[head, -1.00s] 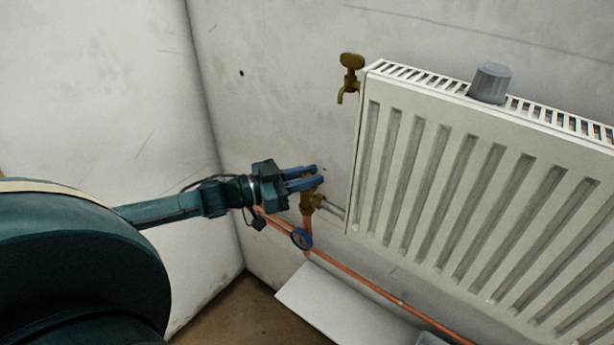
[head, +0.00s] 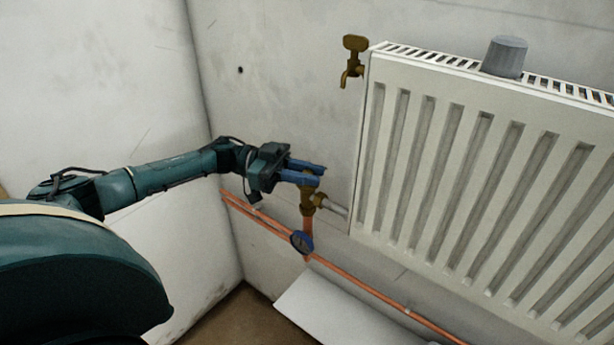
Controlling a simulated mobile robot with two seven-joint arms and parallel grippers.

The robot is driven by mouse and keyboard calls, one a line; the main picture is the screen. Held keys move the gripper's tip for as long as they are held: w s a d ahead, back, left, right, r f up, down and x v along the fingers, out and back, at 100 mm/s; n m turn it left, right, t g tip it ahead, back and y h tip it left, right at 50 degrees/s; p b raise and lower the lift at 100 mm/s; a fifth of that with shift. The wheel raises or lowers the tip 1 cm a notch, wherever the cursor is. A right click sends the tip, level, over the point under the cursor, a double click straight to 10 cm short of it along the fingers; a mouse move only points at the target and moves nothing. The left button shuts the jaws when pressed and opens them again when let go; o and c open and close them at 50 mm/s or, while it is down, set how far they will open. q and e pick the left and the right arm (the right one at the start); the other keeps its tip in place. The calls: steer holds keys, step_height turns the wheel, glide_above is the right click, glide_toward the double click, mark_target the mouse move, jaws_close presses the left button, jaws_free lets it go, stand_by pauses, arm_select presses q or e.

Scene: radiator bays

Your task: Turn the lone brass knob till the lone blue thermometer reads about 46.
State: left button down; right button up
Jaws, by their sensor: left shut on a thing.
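My left gripper (head: 309,174) has its blue fingers closed at the top of the brass valve (head: 308,200), beside the radiator's lower left corner. It is shut on the brass knob, which the fingers mostly hide. The blue thermometer (head: 301,242) is a small round dial on the copper pipe just below the valve. It is seen at a steep angle and its reading is too small to make out. My right gripper is not in view.
The white radiator (head: 470,180) fills the right side, with a grey cylinder (head: 504,56) on top. A brass tap (head: 353,62) is on the wall above the valve. Copper pipes (head: 370,290) run low along the wall above a white board (head: 315,305).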

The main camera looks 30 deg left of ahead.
arm_select(q)
steer(key=shift+g, duration=0.3)
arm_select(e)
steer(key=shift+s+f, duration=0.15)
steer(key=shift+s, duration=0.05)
arm_select(q)
steer(key=shift+d, duration=0.1)
steer(key=c, duration=1.3)
jaws_free()
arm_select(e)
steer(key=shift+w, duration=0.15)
arm_select(q)
steer(key=b+v, duration=0.1)
steer(key=v, duration=1.2)
steer(key=shift+f+b, duration=0.1)
steer(key=shift+b, duration=0.3)
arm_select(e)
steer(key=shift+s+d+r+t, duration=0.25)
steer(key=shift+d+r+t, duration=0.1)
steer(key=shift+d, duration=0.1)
arm_select(q)
steer(key=shift+s, duration=0.1)
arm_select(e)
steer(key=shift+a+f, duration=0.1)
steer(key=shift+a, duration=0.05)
